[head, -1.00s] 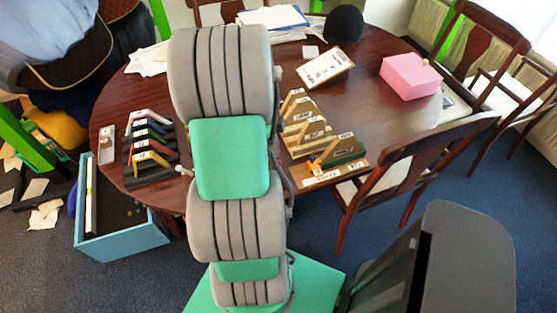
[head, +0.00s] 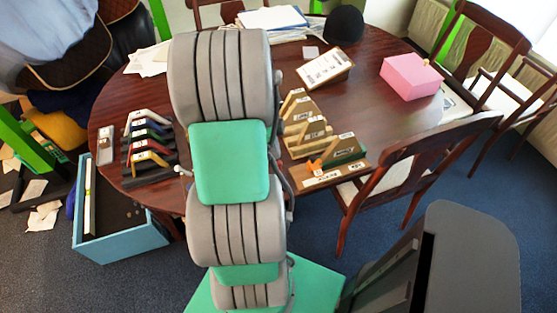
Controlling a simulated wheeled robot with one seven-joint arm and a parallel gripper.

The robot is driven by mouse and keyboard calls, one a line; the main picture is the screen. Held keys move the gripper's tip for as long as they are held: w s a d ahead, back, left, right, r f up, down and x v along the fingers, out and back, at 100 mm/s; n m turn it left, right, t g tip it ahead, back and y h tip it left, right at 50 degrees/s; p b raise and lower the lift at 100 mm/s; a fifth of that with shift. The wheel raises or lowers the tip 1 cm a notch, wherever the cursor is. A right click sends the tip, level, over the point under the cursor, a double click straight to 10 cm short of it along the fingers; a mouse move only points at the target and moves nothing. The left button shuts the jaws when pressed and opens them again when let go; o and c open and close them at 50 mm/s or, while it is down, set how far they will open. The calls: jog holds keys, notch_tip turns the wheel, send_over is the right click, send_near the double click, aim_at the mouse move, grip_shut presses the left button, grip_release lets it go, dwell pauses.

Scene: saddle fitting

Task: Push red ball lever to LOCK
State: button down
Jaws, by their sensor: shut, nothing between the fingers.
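I cannot make out a red ball lever or a LOCK mark. A wooden fixture (head: 322,177) with several upright wooden pieces and small labels stands on the round table, right of my arm. A small orange part (head: 315,164) sits at its front, beside a green-sided piece (head: 345,150). A small pale knob (head: 179,171) on a thin rod shows just left of my arm; what it belongs to is hidden. My arm fills the middle of the view and hides part of the table. My gripper is not visible.
The dark round table (head: 385,122) has free room at its right. A rack of coloured angled pieces (head: 150,160) stands at its left. A clipboard (head: 325,68), pink box (head: 410,77) and black cap (head: 344,24) lie behind. A chair (head: 405,165) stands close at the right.

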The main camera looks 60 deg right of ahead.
aim_at(278, 163)
dwell(0.4)
jog(key=shift+s+a, duration=0.55)
jog(key=shift+s+a+f, duration=0.25)
jog(key=shift+s+a, duration=0.6)
jog(key=shift+a, duration=0.15)
jog(key=shift+s+a, duration=0.6)
jog(key=shift+s, duration=0.15)
jog(key=shift+w+d+f, duration=0.15)
jog(key=shift+w+d, duration=0.35)
jog(key=shift+w, duration=0.35)
jog(key=shift+s+r, duration=0.15)
jog(key=shift+r, duration=0.4)
jog(key=s+p+v, duration=0.1)
jog(key=p+v, duration=0.3)
jog(key=v, duration=0.2)
jog(key=shift+d+r, duration=0.4)
jog(key=shift+r, duration=0.05)
